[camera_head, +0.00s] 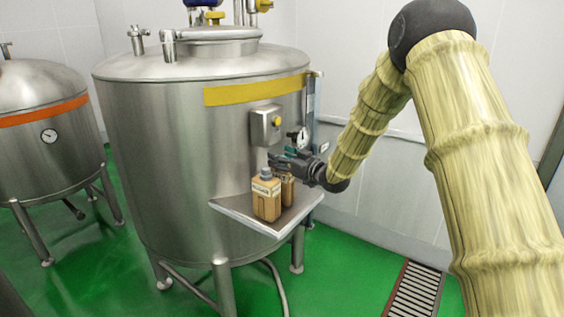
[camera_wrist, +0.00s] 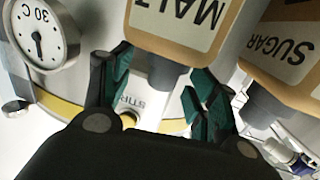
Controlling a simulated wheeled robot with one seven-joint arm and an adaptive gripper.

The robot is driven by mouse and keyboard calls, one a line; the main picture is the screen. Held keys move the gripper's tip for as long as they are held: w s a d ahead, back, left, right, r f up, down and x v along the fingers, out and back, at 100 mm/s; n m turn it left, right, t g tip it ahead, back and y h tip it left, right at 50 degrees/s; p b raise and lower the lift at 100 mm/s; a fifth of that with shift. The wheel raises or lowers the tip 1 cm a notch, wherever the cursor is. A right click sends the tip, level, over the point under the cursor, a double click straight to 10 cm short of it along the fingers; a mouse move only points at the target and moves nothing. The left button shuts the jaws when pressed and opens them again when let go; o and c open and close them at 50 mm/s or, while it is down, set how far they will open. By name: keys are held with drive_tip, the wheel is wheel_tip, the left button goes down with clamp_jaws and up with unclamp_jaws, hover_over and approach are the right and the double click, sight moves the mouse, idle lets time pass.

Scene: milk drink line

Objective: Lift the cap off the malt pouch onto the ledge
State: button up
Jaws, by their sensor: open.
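The malt pouch (camera_wrist: 180,25) is tan with a white MALT label and appears upside down in the wrist view. Its dark grey cap (camera_wrist: 165,75) lies between the fingers of my gripper (camera_wrist: 157,82), with a visible gap on each side. The fingers are open and hold nothing. In the head view my gripper (camera_head: 280,161) is at cap height at the rear pouch (camera_head: 288,190), which it partly covers, hiding its cap. The pouches stand on the metal ledge (camera_head: 233,213) at the tank's front.
The sugar pouch (camera_wrist: 290,55) with its grey cap (camera_wrist: 262,104) is close beside the malt pouch; it appears as the front pouch (camera_head: 266,201) in the head view. A control box (camera_head: 266,125) and a dial gauge (camera_wrist: 42,32) are on the tank near my gripper. Bare ledge lies around the pouches.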

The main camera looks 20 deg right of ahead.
drive_tip(key=shift+c, duration=0.4)
drive_tip(key=c, duration=0.7)
drive_tip(key=shift+c, duration=0.2)
